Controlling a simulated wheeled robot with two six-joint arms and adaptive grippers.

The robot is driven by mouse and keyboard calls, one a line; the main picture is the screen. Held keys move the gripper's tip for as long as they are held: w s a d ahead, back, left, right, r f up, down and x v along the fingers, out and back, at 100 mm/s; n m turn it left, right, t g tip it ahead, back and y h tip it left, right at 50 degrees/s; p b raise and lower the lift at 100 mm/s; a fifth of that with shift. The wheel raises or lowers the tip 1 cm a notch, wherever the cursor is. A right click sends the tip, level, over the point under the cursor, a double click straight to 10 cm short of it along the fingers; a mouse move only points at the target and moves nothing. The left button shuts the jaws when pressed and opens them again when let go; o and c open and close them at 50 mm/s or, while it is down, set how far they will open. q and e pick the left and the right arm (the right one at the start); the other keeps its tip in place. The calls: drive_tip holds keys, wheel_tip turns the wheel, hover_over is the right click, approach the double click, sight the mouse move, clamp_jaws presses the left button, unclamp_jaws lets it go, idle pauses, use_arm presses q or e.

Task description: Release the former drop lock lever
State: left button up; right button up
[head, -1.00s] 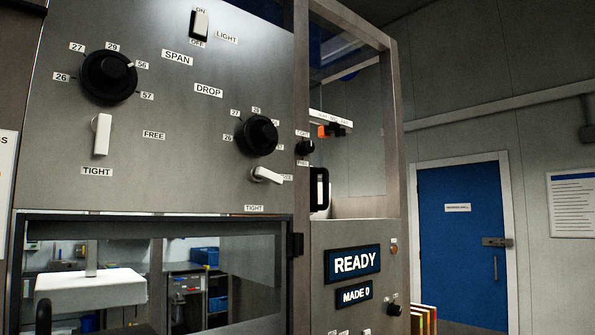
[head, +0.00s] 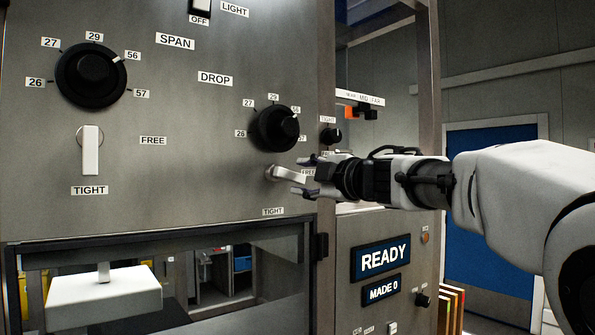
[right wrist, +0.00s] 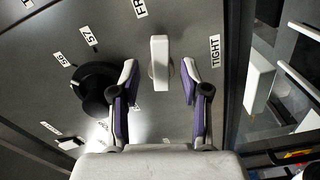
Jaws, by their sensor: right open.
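The drop lock lever (head: 285,173) is a white handle below the black DROP dial (head: 277,128) on the grey panel. It points right and slightly down, toward the FREE label; the TIGHT label (head: 272,211) is below it. My right gripper (head: 300,176) reaches in from the right, open, its fingertips above and below the lever's free end. In the right wrist view the lever (right wrist: 160,62) stands between the two spread fingers, with a gap on each side. Touch is not visible. My left gripper is not in view.
The SPAN dial (head: 91,75) and its white lever (head: 90,150), pointing down at TIGHT, are on the left of the panel. A small black knob (head: 330,136) sits right of the DROP dial. A READY display (head: 381,258) is below my arm. An opening lies under the panel.

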sight(297, 173)
drive_tip(key=p+x, duration=0.1)
drive_tip(key=x, duration=0.2)
drive_tip(key=shift+w, duration=0.35)
drive_tip(key=shift+w+a+f, duration=0.1)
drive_tip(key=shift+w+a, duration=0.2)
drive_tip(key=shift+s, duration=0.15)
drive_tip(key=shift+c, duration=0.4)
clamp_jaws()
drive_tip(key=shift+d+r+n+p, duration=0.1)
drive_tip(key=shift+r+n+p, duration=0.35)
drive_tip(key=shift+n, duration=1.05)
drive_tip(key=shift+o, duration=0.4)
unclamp_jaws()
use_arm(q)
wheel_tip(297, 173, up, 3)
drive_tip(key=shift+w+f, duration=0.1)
